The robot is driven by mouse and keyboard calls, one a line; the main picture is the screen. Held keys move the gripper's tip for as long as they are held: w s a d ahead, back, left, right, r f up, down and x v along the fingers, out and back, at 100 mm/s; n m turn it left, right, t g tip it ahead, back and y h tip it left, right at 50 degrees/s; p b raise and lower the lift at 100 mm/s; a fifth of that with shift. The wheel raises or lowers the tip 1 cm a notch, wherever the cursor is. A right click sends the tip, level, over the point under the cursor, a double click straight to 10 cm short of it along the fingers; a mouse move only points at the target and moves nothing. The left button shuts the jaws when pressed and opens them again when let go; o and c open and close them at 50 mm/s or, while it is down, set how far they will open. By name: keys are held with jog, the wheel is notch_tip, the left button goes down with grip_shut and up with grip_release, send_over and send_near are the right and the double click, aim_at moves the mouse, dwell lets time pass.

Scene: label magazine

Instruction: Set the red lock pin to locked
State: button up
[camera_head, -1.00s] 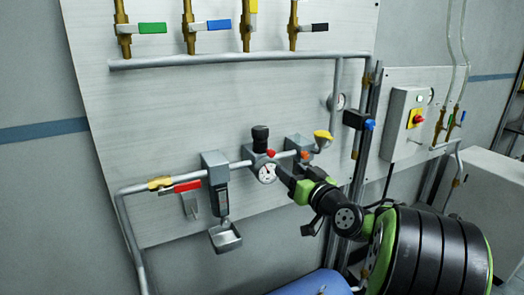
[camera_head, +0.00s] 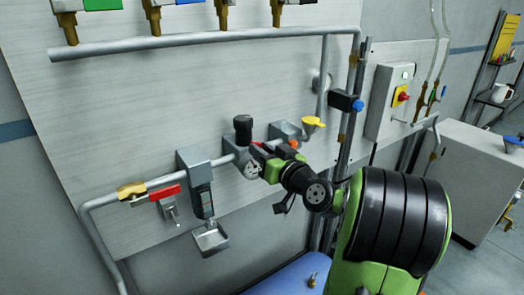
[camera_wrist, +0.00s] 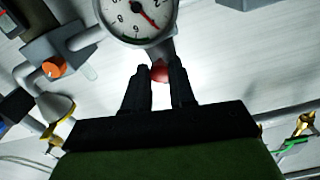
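The red lock pin (camera_wrist: 160,73) shows as a small rounded red end below the pressure gauge (camera_wrist: 138,14) in the wrist view. In the head view a bit of red shows by the regulator with the black knob (camera_head: 243,129), mostly hidden by my gripper (camera_head: 262,158). In the wrist view the two dark fingers of my gripper (camera_wrist: 160,75) stand close together, one on each side of the pin. The red end fills the narrow gap between the fingertips. How far the pin sits in or out is hidden.
An orange knob (camera_wrist: 53,66) and a yellow funnel-like part (camera_head: 313,122) are close beside my gripper. A filter with a tray (camera_head: 203,202) and a red lever (camera_head: 165,191) sit to the left. A grey post (camera_head: 349,125) stands to the right.

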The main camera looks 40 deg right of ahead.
grip_shut()
jog(key=shift+w+b, duration=0.3)
jog(key=shift+w, duration=0.65)
jog(key=o, duration=0.6)
grip_release()
